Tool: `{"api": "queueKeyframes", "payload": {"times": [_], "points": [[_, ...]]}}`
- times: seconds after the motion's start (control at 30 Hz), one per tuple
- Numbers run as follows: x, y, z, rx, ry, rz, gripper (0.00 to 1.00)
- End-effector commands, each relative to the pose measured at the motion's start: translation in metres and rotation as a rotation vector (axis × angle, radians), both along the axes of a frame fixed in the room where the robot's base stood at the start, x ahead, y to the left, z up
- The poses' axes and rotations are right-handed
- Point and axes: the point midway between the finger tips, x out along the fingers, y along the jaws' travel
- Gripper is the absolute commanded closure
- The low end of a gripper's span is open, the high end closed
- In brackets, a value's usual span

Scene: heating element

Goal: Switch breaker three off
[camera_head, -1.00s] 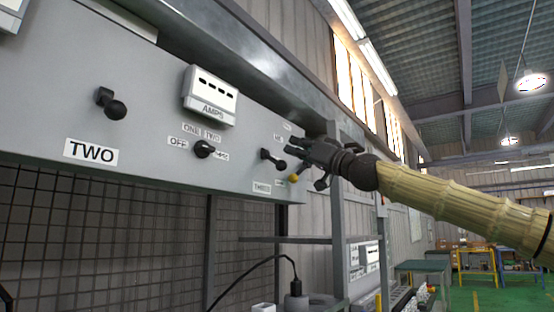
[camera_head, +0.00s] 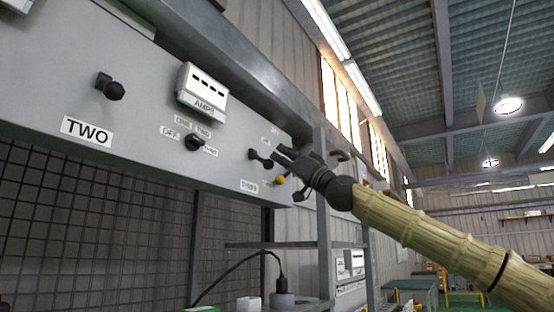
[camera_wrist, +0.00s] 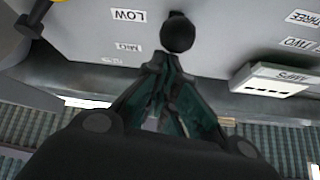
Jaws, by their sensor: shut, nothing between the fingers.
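Breaker three is a black ball-ended lever (camera_head: 266,163) on the grey panel, above the THREE label (camera_head: 249,186). My gripper (camera_head: 282,153) is at its right, with the fingertips very near the ball. In the wrist view the picture is upside down, and a black ball knob (camera_wrist: 177,34) stands just beyond my fingertips (camera_wrist: 160,62). The fingers come together at the tips and hold nothing. Whether they touch the ball I cannot tell.
A yellow knob (camera_head: 279,180) sits just below my gripper. To the left are a selector knob (camera_head: 194,143), the AMPS meter (camera_head: 203,88) and the TWO breaker lever (camera_head: 109,87). A grey beam (camera_head: 235,65) runs above the panel, and a grey post (camera_head: 323,220) stands at the right.

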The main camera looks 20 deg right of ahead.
Motion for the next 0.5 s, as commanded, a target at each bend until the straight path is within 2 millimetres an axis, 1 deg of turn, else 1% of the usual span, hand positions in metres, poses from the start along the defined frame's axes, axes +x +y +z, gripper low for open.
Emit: {"api": "queueKeyframes", "payload": {"times": [0.03,0.2,0.5], "points": [[-0.0008,-0.0026,-0.0039,0.000,0.000,-0.004,1.00],[-0.0030,-0.0078,-0.0055,0.000,0.000,-0.011,1.00],[-0.0029,-0.0101,-0.0075,-0.002,0.002,-0.014,1.00]]}}
